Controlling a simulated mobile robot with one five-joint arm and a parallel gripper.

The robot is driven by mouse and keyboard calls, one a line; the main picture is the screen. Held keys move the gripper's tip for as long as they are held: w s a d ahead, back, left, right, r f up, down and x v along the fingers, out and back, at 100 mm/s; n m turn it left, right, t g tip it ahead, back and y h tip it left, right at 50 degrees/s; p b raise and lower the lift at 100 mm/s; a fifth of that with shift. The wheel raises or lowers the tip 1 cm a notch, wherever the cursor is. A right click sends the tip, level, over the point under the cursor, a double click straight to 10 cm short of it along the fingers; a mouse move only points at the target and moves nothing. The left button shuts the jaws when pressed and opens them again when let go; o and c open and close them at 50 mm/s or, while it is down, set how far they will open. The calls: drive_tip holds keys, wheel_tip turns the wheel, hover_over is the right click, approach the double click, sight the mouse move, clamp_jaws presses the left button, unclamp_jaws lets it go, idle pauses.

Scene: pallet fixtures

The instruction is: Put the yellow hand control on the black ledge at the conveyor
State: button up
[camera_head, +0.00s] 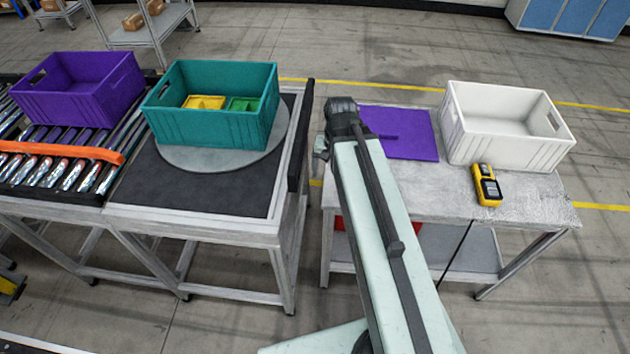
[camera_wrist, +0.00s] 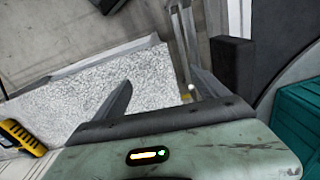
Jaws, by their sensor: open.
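The yellow hand control (camera_head: 486,186), with a dark face, lies on the grey table's right part, in front of the white crate. It also shows at the left edge of the wrist view (camera_wrist: 20,137). The black ledge (camera_head: 301,140) runs along the right edge of the conveyor's end table; in the wrist view a black block (camera_wrist: 232,65) that looks like part of it stands right of the fingers. My gripper (camera_wrist: 158,78) is open, with nothing between its fingers. It is over the gap between the two tables, left of and apart from the hand control.
A teal crate (camera_head: 210,128) with yellow and green pieces stands on a round grey plate (camera_head: 175,157). A purple crate (camera_head: 80,95) stands on the rollers. The grey table (camera_head: 440,200) also holds a purple mat (camera_head: 410,145) and the white crate (camera_head: 505,155).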

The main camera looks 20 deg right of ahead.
drive_tip(key=s+a+n, duration=0.2)
drive_tip(key=a+n, duration=0.3)
drive_tip(key=a, duration=0.1)
drive_tip(key=shift+a+g, duration=0.3)
drive_tip(key=shift+a, duration=0.05)
drive_tip(key=shift+o, duration=0.5)
drive_tip(key=shift+w, duration=0.1)
